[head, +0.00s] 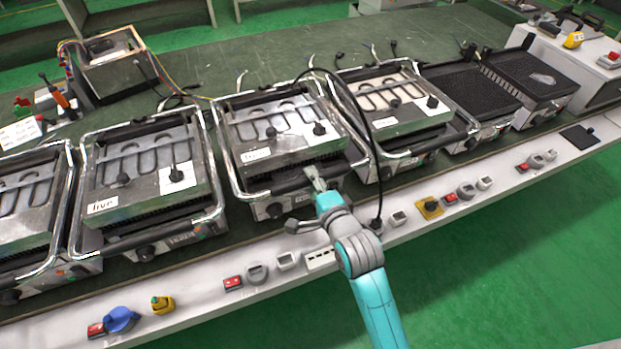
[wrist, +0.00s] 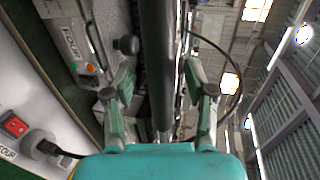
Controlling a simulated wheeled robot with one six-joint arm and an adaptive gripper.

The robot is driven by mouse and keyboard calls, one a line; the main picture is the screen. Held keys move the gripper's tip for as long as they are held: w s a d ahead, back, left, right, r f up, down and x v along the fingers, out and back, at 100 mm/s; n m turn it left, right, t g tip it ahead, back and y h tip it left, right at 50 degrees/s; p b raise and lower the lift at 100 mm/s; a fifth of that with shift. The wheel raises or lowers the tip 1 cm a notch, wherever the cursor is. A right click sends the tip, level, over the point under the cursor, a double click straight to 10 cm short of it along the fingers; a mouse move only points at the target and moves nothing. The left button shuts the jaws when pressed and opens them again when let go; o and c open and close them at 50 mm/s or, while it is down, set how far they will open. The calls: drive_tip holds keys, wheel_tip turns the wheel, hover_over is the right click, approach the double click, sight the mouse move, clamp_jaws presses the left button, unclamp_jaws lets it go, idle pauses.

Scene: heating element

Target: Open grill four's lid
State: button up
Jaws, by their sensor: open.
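Grill four (head: 285,125) is the grill in front of my gripper in the head view. Its lid, with heating coils on top, is down. A chrome frame carries a black handle bar (head: 280,185) across its front. My gripper (head: 313,174) is at the right part of the bar. It is open, with one finger on each side of the bar in the wrist view (wrist: 160,80). Whether a finger touches the bar is unclear.
Similar grills stand close on the left (head: 140,190) and right (head: 395,105). A black cable (head: 365,120) arches over near my gripper. The bench's front ledge holds red switches (head: 233,283), which also show in the wrist view (wrist: 15,125), and plugs. The green floor in front is clear.

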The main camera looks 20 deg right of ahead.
drive_tip(key=shift+x, duration=1.05)
clamp_jaws()
drive_tip(key=shift+r, duration=0.15)
